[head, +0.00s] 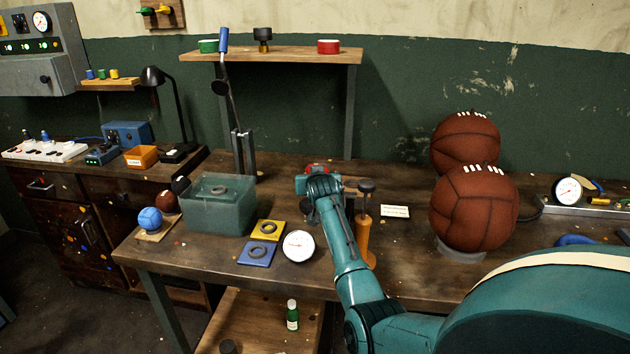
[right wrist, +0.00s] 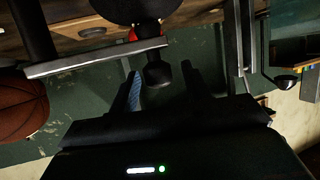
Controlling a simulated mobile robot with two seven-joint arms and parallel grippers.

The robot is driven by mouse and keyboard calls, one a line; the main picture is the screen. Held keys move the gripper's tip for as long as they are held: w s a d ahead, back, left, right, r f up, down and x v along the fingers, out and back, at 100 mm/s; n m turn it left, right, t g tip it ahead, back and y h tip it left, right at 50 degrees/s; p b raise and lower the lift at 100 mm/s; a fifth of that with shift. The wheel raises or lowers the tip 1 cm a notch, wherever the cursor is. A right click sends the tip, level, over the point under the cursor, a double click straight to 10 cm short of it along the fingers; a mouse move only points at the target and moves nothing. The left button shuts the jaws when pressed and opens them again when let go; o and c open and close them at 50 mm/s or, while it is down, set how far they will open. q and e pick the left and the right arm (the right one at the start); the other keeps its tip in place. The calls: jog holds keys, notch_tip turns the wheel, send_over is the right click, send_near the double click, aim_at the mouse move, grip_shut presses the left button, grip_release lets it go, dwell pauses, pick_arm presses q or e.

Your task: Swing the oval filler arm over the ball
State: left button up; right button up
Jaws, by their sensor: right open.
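A large brown leather ball (head: 473,208) sits on a grey ring stand (head: 461,253) at the right of the bench. My right arm reaches over the bench in the head view, its wrist hiding most of the gripper. In the right wrist view my right gripper (right wrist: 161,74) is open. A black knob (right wrist: 157,77) shows between its fingers; I cannot tell if they touch. A metal bar (right wrist: 95,57) crosses just beyond, joining a dark post. This may be the filler arm; its oval shape is not clear. A dark knob on a stem (head: 366,187) stands beside my wrist. My left gripper is out of view.
A second leather ball (head: 465,140) stands behind the first. A blue-handled lever (head: 223,41), a translucent green box (head: 218,207), a white gauge (head: 298,246) and an orange handle (head: 363,242) are around my arm.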

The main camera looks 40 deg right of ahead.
jog(key=v, duration=1.3)
jog(key=shift+s, duration=0.1)
jog(key=shift+f, duration=0.1)
